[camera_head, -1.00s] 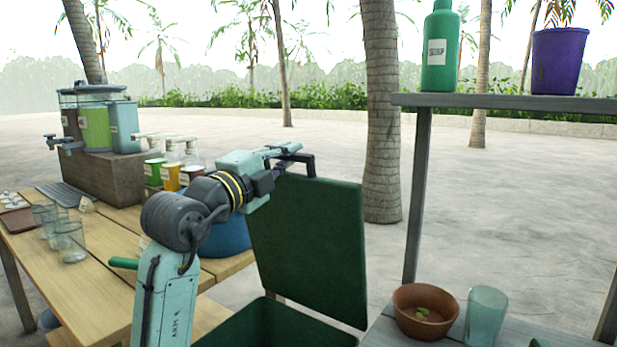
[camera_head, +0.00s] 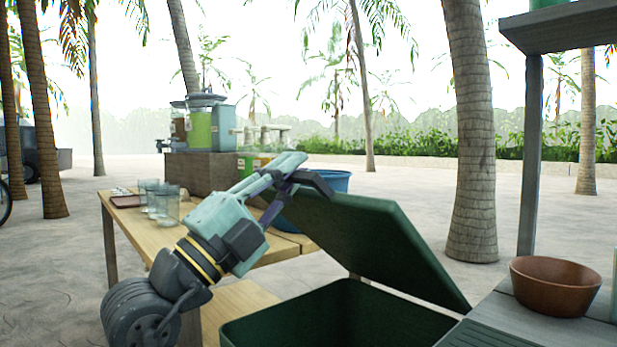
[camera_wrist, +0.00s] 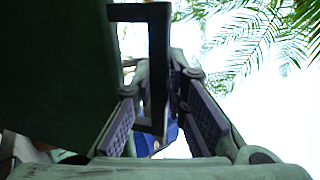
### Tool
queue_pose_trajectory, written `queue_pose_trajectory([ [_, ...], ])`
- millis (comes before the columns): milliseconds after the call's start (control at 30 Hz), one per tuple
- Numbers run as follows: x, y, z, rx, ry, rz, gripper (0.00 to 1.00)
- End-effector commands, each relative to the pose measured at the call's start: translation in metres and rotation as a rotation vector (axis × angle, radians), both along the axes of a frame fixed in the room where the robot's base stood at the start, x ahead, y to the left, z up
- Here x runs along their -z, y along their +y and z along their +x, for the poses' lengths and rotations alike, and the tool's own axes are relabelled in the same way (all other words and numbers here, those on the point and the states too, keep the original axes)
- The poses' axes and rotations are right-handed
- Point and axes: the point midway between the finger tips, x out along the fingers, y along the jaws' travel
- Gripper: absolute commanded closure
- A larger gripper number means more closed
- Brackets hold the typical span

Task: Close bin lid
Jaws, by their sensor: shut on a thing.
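The dark green bin (camera_head: 340,318) stands in the lower middle of the head view, its mouth open. Its green lid (camera_head: 395,245) is hinged on it and leans at a slant over the opening, partly open. My gripper (camera_head: 305,180) is at the lid's raised upper left edge, shut on the lid's dark handle. In the wrist view the black looped handle (camera_wrist: 158,70) sits between the two purple-padded fingers of my gripper (camera_wrist: 163,95), and the lid (camera_wrist: 55,75) fills the left side.
A wooden table (camera_head: 150,225) with glasses (camera_head: 165,205) and drink dispensers (camera_head: 200,125) is at left. A blue tub (camera_head: 335,181) is behind the lid. A grey shelf (camera_head: 530,160) with a brown bowl (camera_head: 555,286) stands close at right.

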Motion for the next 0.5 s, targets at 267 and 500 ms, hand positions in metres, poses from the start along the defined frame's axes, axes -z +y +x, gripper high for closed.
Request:
queue_pose_trajectory([
  [267,0.012,0.0076,-0.0063,-0.002,0.002,0.001,1.0],
  [500,0.0116,0.008,-0.0064,-0.003,0.002,0.001,1.0],
])
